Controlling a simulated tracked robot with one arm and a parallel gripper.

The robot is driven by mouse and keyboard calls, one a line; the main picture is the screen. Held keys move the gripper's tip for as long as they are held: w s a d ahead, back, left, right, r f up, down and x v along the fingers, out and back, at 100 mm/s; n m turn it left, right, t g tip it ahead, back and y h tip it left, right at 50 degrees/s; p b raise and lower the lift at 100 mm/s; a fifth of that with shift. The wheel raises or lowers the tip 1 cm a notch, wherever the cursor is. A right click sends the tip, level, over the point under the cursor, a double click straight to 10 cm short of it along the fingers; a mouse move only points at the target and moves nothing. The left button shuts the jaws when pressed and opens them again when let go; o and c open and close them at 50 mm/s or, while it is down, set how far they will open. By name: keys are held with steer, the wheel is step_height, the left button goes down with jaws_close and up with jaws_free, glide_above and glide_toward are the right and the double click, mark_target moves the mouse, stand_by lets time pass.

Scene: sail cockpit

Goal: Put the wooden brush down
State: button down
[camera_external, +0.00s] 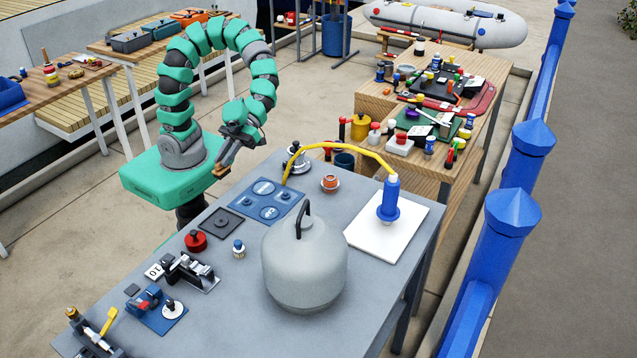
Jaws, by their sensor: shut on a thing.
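My gripper (226,158) hangs at the end of my curved green arm, near the far left edge of the grey table (345,300). It is shut on a small brown piece at its tips, which I take to be the wooden brush (219,171). The brush is small here and mostly hidden by the fingers. It appears beside the table edge, above my green base; I cannot tell its exact height or whether it touches anything.
A blue panel (263,201) and a dark square plate (222,224) lie on the near table. A large grey canister (305,265) stands mid-table. A yellow hose (345,150) arches to a blue fitting (388,203) on a white board (410,232). Bare tabletop shows at the front.

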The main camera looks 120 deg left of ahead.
step_height(320, 180, up, 15)
steer(key=w+d+f+n+t+y+b, duration=0.15)
steer(key=w+d+n+t, duration=0.25)
steer(key=w, duration=0.8)
steer(key=w+d+f+n+t+y+b, duration=0.1)
steer(key=w+d+f+n+t+b, duration=0.2)
steer(key=w, duration=1)
steer(key=w+d+r+n+t+y, duration=0.1)
steer(key=w+d+r, duration=0.15)
steer(key=d, duration=1.15)
steer(key=w+d+r+n+t, duration=0.1)
steer(key=d+r, duration=0.2)
steer(key=d, duration=1.1)
steer(key=f+b, duration=0.1)
steer(key=f, duration=1.3)
steer(key=f+b, duration=0.2)
steer(key=f, duration=1.2)
steer(key=shift+s+d+f, duration=0.15)
steer(key=shift+s, duration=0.05)
